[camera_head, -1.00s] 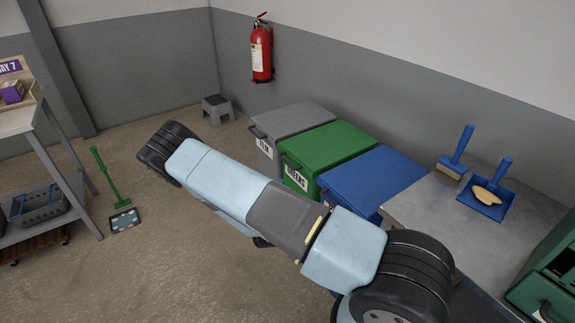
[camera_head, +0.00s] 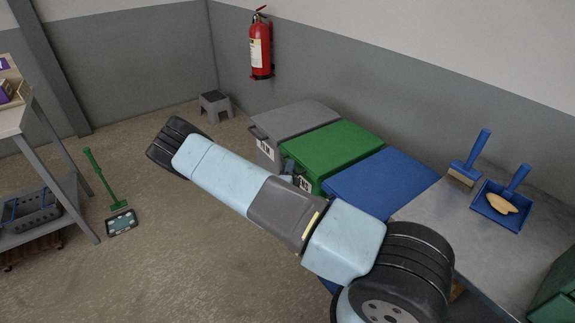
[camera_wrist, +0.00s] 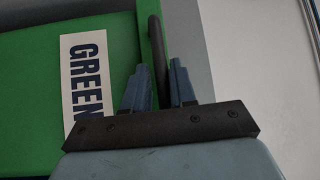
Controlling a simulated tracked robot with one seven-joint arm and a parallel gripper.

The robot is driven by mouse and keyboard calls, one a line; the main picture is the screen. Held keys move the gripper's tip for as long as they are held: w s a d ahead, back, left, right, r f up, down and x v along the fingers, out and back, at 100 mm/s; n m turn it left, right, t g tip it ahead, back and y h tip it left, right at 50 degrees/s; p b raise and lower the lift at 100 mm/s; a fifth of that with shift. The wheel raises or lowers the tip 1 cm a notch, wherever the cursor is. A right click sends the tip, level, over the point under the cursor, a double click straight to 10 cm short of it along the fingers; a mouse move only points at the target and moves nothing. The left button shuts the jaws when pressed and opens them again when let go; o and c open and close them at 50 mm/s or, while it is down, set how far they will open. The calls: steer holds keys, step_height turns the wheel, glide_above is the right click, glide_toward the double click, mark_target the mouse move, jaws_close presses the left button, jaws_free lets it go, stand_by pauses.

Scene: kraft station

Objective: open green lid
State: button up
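The green bin's lid (camera_head: 330,145) is down, between a grey bin and a blue bin along the wall. In the wrist view the green bin's front (camera_wrist: 105,28) carries a white label (camera_wrist: 84,75) reading "GREEN", turned sideways. A dark bar handle (camera_wrist: 156,50) stands out from the bin's edge. My gripper (camera_wrist: 160,85) is open, with one blue finger on each side of the handle; I cannot tell whether either touches it. In the head view my gripper (camera_head: 289,172) shows at the green bin's front edge, partly hidden by my arm.
The grey bin (camera_head: 300,117) and blue bin (camera_head: 380,180) stand close on either side. A metal table (camera_head: 440,215) with a blue brush (camera_head: 470,160) and dustpan (camera_head: 502,200) is at right. Open floor (camera_head: 190,270) lies at left.

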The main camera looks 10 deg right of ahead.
steer(key=shift+w+r, duration=0.1)
steer(key=shift+w, duration=0.35)
steer(key=shift+a, duration=0.1)
jaws_close()
steer(key=shift+s+a, duration=0.1)
